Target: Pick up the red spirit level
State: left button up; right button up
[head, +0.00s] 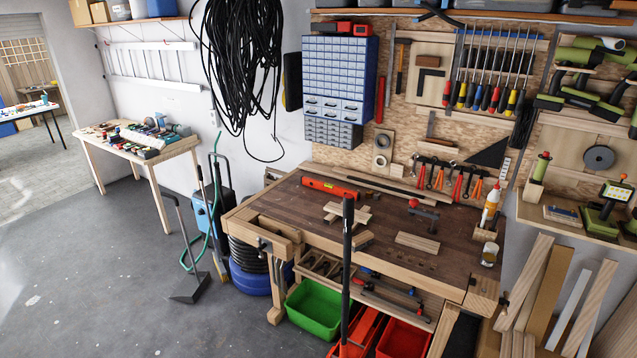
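The red spirit level (330,187) lies flat on the dark top of the wooden workbench (285,205), near its back left. It is long and narrow, with a small yellow-green patch near its middle. Its whole length shows and nothing covers it. Neither of my grippers is in the head view.
Wood pieces (346,213) lie just in front of the level. A dark upright handle (347,250) rises before the bench's front edge. A green bin (314,308) sits below. Floor at left is mostly clear.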

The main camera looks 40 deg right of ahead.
aim_at(340, 191)
jog(key=z, duration=0.15)
jog(key=i, duration=1.9)
jog(key=z, duration=0.9)
jog(key=i, duration=1)
jog(key=z, duration=0.8)
